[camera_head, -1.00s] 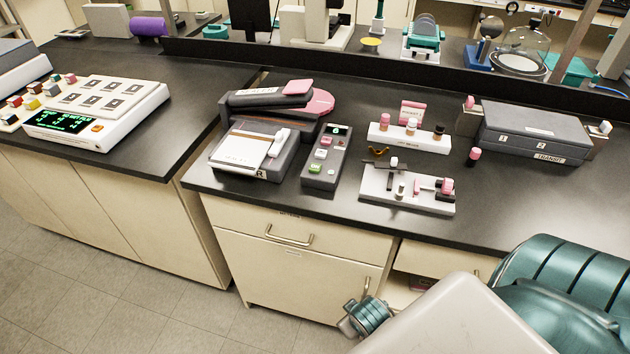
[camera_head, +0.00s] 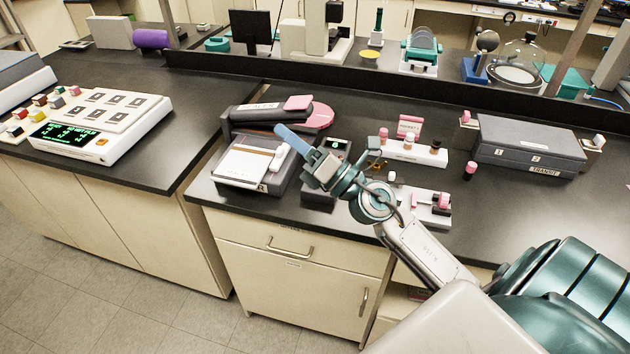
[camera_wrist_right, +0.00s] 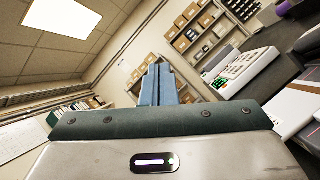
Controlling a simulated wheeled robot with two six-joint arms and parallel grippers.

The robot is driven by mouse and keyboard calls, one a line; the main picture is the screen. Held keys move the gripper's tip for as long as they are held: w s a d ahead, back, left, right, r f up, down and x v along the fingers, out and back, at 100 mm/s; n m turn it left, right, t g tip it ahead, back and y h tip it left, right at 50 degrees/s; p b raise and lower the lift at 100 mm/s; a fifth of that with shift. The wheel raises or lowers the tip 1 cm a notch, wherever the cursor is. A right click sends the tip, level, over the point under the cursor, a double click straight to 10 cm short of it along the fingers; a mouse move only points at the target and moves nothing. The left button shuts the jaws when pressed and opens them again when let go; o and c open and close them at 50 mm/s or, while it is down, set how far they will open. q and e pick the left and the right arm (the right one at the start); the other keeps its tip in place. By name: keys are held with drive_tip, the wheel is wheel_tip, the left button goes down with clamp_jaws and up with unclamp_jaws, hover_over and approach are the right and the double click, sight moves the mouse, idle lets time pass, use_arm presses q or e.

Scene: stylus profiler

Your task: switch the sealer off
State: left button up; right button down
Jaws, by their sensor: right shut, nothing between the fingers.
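On the middle bench a grey device (camera_head: 247,165) has a pale flat top and a white handle. Beside it a dark control box (camera_head: 339,147) is mostly hidden by my right gripper (camera_head: 292,140). That gripper is shut and empty, its blue fingers pointing up-left above the bench. In the right wrist view its fingers (camera_wrist_right: 158,85) are together. My left gripper is out of view.
A dark machine with a pink disc (camera_head: 318,115) stands behind the grey device. A white rack of small bottles (camera_head: 410,148), a white fixture (camera_head: 428,215) and a grey transit case (camera_head: 528,145) stand to the right.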

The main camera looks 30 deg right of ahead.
drive_tip(key=w+d+f+n+g+h, duration=0.4)
drive_tip(key=f+n+g, duration=0.55)
drive_tip(key=n, duration=0.75)
drive_tip(key=w+d+g+h, duration=0.2)
drive_tip(key=d+h, duration=0.1)
drive_tip(key=d, duration=0.4)
drive_tip(key=shift+g, duration=0.35)
drive_tip(key=shift+f, duration=0.15)
